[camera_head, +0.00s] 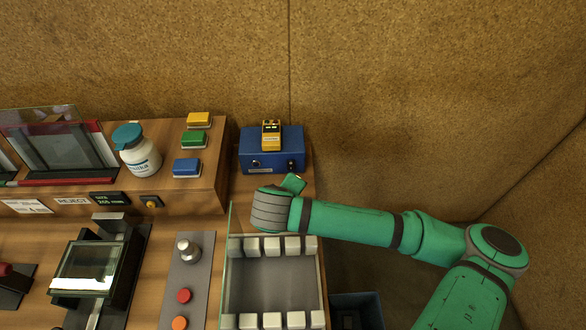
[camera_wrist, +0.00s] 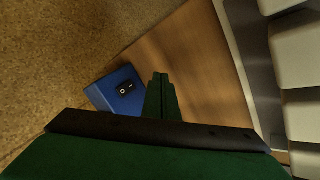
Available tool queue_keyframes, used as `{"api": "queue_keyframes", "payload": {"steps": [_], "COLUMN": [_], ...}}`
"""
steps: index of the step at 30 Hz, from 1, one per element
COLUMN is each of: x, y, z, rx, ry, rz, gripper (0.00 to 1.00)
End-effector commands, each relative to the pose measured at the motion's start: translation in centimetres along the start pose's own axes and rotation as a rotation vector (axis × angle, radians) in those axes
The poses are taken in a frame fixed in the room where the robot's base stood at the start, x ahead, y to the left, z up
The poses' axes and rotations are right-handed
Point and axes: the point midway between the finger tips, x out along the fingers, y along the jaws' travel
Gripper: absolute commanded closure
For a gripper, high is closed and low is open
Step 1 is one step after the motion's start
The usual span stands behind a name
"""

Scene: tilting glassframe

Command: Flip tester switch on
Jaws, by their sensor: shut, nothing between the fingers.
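The blue tester box (camera_head: 272,158) stands on the wooden bench at the back, with a yellow device (camera_head: 271,135) on top. A small black rocker switch (camera_head: 291,166) sits at the right of its front face. In the wrist view, the switch (camera_wrist: 125,88) shows a white ring mark on the blue box (camera_wrist: 104,95); its position is too small to tell for certain. My gripper (camera_head: 293,183) is shut and empty, just in front of the box near the switch. In the wrist view, my gripper's fingertips (camera_wrist: 160,78) point past the box's side, apart from the switch.
A tray with white blocks (camera_head: 272,280) and a glass side lies just in front of my gripper. A wooden console with yellow, green and blue buttons (camera_head: 194,140) stands left of the tester. A white bottle (camera_head: 140,157) stands on it. Bare bench wood (camera_wrist: 195,60) lies beside the box.

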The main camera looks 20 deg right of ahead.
Motion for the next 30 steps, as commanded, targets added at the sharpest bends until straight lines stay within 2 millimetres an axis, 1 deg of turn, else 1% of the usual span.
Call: {"api": "queue_keyframes", "payload": {"steps": [1, 6, 13, 19, 30], "x": [0.5, 2.1, 3.7, 4.3, 4.4], "y": [0.6, 1.9, 3.0, 3.4, 3.4], "z": [-0.2, -1.1, -2.3, -2.8, -3.0], "rx": [0.003, 0.007, 0.008, 0.006, 0.004], "ry": [-0.003, -0.005, -0.004, -0.003, -0.002], "rz": [0.003, 0.005, 0.003, 0.002, 0.002], "gripper": [1.0, 1.0, 1.0, 1.0, 1.0]}}
